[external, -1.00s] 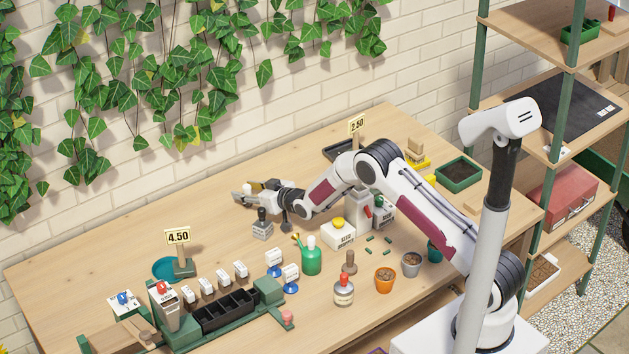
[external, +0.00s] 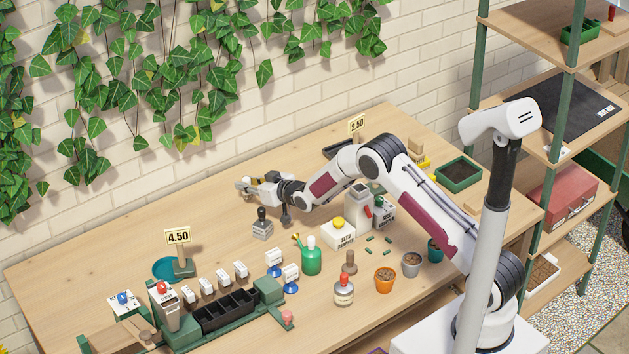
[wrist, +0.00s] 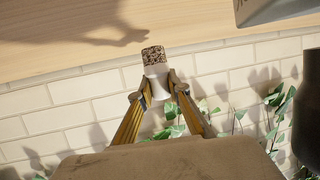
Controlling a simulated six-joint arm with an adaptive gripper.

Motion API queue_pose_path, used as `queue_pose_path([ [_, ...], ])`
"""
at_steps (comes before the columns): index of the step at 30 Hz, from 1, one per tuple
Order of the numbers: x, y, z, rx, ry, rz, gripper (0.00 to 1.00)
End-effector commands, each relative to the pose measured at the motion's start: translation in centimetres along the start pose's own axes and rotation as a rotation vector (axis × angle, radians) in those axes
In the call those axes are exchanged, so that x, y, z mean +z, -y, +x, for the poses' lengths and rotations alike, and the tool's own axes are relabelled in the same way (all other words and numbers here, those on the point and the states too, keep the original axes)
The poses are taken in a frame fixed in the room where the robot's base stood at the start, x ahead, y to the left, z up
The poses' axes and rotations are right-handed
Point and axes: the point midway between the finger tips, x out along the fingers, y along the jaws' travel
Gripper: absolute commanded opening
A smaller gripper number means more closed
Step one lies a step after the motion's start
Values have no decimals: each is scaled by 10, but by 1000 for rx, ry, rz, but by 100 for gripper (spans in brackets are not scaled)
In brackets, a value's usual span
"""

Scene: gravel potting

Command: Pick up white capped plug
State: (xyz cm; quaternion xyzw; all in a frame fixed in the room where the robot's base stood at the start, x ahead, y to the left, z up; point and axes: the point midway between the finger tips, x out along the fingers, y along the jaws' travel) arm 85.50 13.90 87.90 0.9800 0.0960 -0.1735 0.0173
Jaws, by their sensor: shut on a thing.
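The plug is held between my fingertips (wrist: 157,92). In the wrist view it is a small piece with a white cap part (wrist: 157,72) and a brown speckled end (wrist: 153,55) pointing away from my gripper. Both fingers press on the white part from either side. In the external view my gripper (external: 242,185) is over the far part of the table, near the brick wall. The plug is too small to make out clearly there.
A dark-handled stamp (external: 262,226) stands below my gripper. The table's back left is clear. The brick wall (wrist: 90,115) is close.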

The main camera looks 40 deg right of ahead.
Motion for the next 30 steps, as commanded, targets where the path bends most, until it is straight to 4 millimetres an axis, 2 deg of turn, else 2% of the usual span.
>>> queue_pose_path([
  [9, -43, 0, -15, 0, -3, 0, 1],
  [15, -62, 0, -22, -1, -2, 0, 1],
  [21, -69, 0, -25, -1, -1, 0, 1],
  [30, -69, 0, -25, -1, 0, 0, 1],
])
